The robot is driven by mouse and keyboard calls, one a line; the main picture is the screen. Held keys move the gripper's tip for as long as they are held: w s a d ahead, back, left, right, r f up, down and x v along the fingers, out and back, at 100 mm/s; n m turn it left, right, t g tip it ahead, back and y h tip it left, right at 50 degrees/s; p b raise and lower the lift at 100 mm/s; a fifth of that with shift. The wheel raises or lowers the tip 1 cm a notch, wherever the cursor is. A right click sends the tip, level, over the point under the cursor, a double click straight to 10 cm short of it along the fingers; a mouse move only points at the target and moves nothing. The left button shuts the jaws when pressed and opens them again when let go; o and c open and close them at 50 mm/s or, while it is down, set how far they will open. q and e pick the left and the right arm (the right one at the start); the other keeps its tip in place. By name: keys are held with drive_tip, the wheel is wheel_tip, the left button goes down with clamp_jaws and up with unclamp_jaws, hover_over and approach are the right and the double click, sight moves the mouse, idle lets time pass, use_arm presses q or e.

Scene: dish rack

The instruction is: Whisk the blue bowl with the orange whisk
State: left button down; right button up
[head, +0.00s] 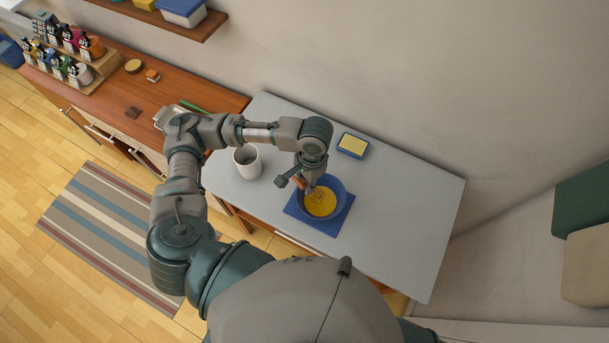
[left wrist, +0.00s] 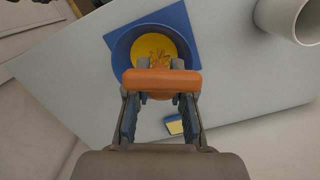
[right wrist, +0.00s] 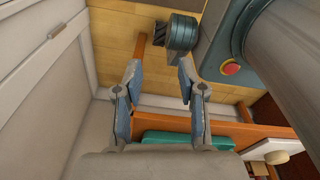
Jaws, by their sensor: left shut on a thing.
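The blue bowl (head: 334,184) stands on a blue square mat (head: 341,220) on the grey table and holds yellow liquid. In the left wrist view the bowl (left wrist: 121,52) also shows on its mat (left wrist: 182,15). My left gripper (head: 299,183) is over the bowl's left side, shut on the orange whisk. The whisk's orange handle (left wrist: 160,80) lies across the fingers in the left wrist view, and its wires reach into the bowl over the yellow liquid. How deep they go is hard to tell. My right gripper (right wrist: 160,75) is open and empty, away from the table.
A white mug (head: 247,162) stands left of the bowl. A blue and yellow sponge dish (head: 352,146) lies behind it near the wall. The table's right part (head: 410,215) is clear. A wooden counter (head: 150,90) with bottles stands at left.

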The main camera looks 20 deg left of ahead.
use_arm(q)
drive_tip(key=shift+s, duration=0.4)
use_arm(e)
wheel_tip(320, 180, down, 5)
drive_tip(key=b, duration=0.5)
use_arm(q)
drive_tip(key=w+d+p, duration=0.3)
drive_tip(key=w+d, duration=0.1)
drive_tip(key=s+a+p, duration=0.2)
drive_tip(key=s+a, duration=0.1)
drive_tip(key=shift+s+a+r, duration=0.1)
drive_tip(key=shift+a, duration=0.15)
drive_tip(key=shift+d, duration=0.5)
use_arm(e)
drive_tip(key=d+r, duration=0.2)
drive_tip(key=r, duration=0.1)
drive_tip(key=d+r, duration=0.1)
drive_tip(key=shift+r, duration=0.35)
